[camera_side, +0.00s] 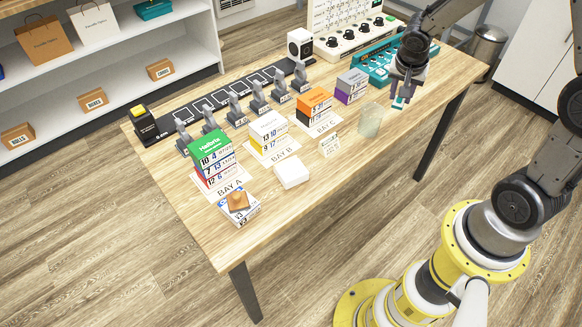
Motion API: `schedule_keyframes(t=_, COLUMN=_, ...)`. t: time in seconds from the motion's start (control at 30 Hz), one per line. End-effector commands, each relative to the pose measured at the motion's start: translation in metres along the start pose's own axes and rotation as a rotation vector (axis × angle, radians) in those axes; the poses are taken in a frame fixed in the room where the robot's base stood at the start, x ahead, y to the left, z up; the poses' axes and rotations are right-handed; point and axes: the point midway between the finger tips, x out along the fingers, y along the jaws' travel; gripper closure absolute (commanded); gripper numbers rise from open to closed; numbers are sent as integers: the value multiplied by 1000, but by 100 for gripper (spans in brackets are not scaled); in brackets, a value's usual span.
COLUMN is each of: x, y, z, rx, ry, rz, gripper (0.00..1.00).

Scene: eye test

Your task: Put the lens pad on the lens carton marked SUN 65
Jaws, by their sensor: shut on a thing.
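My gripper (401,97) is at the upper right, above the table's right part. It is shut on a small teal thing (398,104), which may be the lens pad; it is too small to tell. Stacks of lens cartons stand in bays on the table: a green-topped stack (212,157) at BAY A, a white and yellow stack (269,137) at BAY B, an orange-topped stack (314,107) at BAY C, and a purple and grey stack (351,86) further right. I cannot read SUN 65 on any carton.
A pale translucent block (370,121), a small labelled card (329,146), a plain white box (291,172) and a white-blue carton (243,214) with a brown block (238,201) line the front. Grey upright devices (235,108) and a teal unit (377,63) stand behind.

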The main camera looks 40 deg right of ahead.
Motion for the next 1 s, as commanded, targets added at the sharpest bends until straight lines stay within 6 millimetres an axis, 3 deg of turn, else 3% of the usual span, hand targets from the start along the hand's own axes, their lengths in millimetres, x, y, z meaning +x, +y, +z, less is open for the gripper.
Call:
schedule_keyframes(t=0.03, x=-10, y=-10, z=18, rx=-49, ry=1, rz=-21, gripper=100)
schedule_keyframes(t=0.2, x=-40, y=-31, z=74, rx=-196, ry=1, rz=-82, gripper=100)
schedule_keyframes(t=0.4, x=-73, y=-44, z=137, rx=-389, ry=1, rz=-163, gripper=100)
schedule_keyframes(t=0.6, x=-102, y=-50, z=187, rx=-570, ry=1, rz=-238, gripper=100)
schedule_keyframes(t=0.8, x=-121, y=-56, z=214, rx=-668, ry=0, rz=-277, gripper=100)
schedule_keyframes(t=1.0, x=-118, y=-70, z=222, rx=-692, ry=-1, rz=-283, gripper=100)
